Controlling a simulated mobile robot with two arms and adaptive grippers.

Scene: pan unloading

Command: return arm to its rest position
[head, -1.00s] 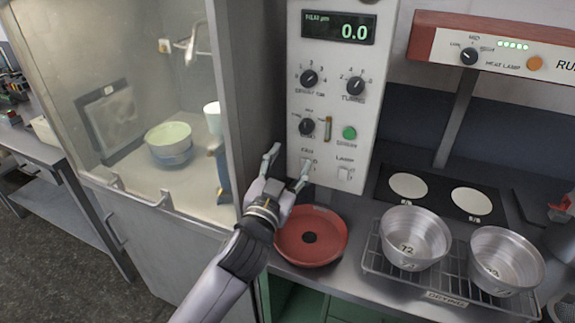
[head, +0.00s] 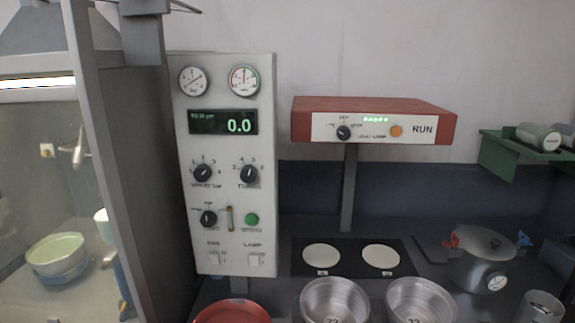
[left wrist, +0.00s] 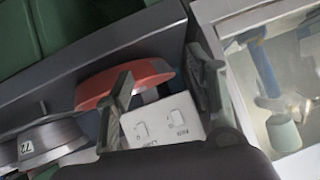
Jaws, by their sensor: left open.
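My left gripper (left wrist: 165,88) shows only in the left wrist view, where its two dark fingers stand apart with nothing held between them. The lower part of the white control panel (left wrist: 162,122), with its two switches, shows between and behind the fingers. A red dish (left wrist: 140,75) lies beyond the fingers in that view. The head view shows neither arm. There the control panel (head: 230,148) stands upright at centre left, and the red dish (head: 233,312) is cut off by the bottom edge. My right gripper is in neither view.
A glass-fronted cabinet (head: 105,110) stands left of the panel. Two metal pans (head: 333,299) (head: 421,299) sit at the bottom edge. A red heat lamp unit (head: 375,105) overhangs the black plate (head: 352,263). A lidded pot (head: 478,268) stands at right.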

